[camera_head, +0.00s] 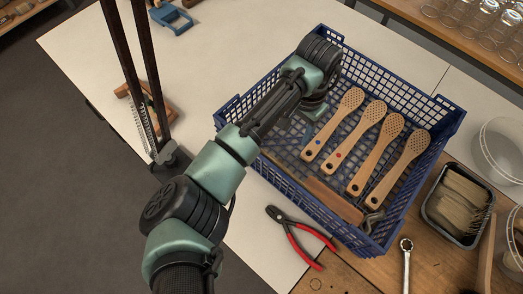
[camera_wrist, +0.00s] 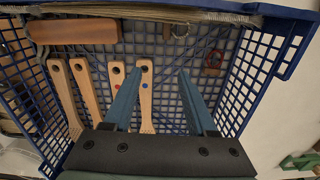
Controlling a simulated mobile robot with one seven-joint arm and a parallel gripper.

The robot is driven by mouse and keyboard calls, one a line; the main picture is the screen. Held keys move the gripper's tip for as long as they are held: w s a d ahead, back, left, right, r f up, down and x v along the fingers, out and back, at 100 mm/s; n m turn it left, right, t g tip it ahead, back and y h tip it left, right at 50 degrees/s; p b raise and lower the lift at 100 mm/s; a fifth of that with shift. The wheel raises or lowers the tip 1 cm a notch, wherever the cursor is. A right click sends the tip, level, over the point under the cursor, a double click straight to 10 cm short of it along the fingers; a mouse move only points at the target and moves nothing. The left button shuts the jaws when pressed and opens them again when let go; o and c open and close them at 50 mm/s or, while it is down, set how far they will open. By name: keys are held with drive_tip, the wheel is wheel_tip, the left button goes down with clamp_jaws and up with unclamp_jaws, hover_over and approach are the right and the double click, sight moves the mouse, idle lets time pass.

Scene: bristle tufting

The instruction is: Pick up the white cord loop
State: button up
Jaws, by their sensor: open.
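My gripper (camera_wrist: 160,74) is open over the blue mesh crate (camera_head: 436,102), pointing down into it. Its two blue fingers show in the wrist view with the handle of the blue-dotted wooden brush (camera_wrist: 146,72) close beside the left finger. No white cord loop can be made out with certainty. A small dark red item (camera_wrist: 213,62) lies right of the fingers. My arm hides part of the crate in the head view.
Several perforated wooden brushes (camera_head: 379,147) lie side by side in the crate, with a wooden bar (camera_head: 330,196) along one wall. Red-handled pliers (camera_head: 298,235) lie outside it. A black tray of bristles (camera_head: 460,204) and clear tubs (camera_head: 503,150) stand to the right.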

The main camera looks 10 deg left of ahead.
wheel_tip(320, 180, down, 2)
drive_tip(key=s+a+g, duration=0.1)
drive_tip(key=s+a, duration=0.1)
drive_tip(key=a, duration=0.1)
hover_over(277, 165)
drive_tip(key=f, duration=0.6)
drive_tip(key=shift+w+d, duration=0.2)
drive_tip(key=shift+w, duration=0.05)
drive_tip(key=shift+s+a+f, duration=0.15)
drive_tip(key=shift+f, duration=1.45)
drive_tip(key=shift+s+a+f, duration=0.1)
drive_tip(key=shift+s+f, duration=0.05)
drive_tip(key=shift+f, duration=1.45)
clamp_jaws()
